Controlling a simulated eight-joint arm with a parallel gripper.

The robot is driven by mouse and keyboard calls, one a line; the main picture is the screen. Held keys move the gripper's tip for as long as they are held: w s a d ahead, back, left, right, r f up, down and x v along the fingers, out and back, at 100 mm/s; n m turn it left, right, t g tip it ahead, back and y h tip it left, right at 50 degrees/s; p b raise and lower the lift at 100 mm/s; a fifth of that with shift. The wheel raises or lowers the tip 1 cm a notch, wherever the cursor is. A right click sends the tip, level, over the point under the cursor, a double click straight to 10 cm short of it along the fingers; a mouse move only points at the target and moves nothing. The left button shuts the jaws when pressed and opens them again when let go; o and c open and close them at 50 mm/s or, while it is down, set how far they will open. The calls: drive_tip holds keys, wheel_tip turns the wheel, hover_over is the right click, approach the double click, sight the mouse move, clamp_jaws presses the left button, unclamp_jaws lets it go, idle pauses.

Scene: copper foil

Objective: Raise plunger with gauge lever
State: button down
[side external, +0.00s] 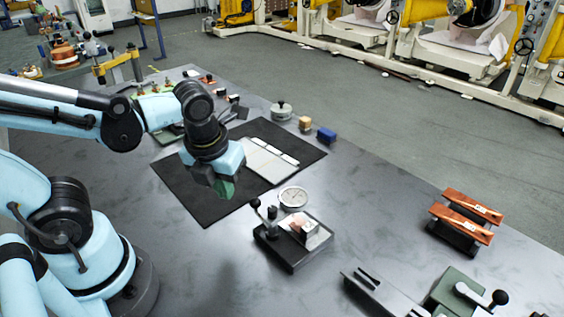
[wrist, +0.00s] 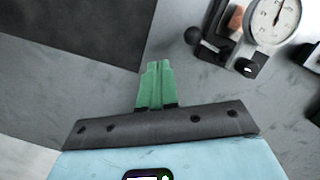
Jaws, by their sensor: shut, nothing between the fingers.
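The dial gauge has a round white face (side external: 293,198) and a dark base block (side external: 291,252), standing on the grey table right of the black mat. A lever with a round black knob (side external: 256,204) rises at its left side, with another dark knob beside it. In the wrist view the gauge face (wrist: 275,20) is at upper right, with one black knob (wrist: 193,35) left of it. The plunger itself I cannot make out. My gripper (side external: 224,190), with green fingers, is shut and empty above the mat, left of the gauge and apart from the lever. Its fingers (wrist: 157,68) also show in the wrist view.
The black mat (side external: 185,185) carries pale sheets (side external: 268,163). A blue block (side external: 326,135) and a tan block (side external: 305,123) stand behind it. Copper-coloured bars (side external: 466,213) and a green device (side external: 455,292) are at the right. Bare table lies between the gauge and the bars.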

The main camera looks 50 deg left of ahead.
drive_tip(key=a+v, duration=0.1)
drive_tip(key=v, duration=0.8)
drive_tip(key=shift+a+r, duration=0.3)
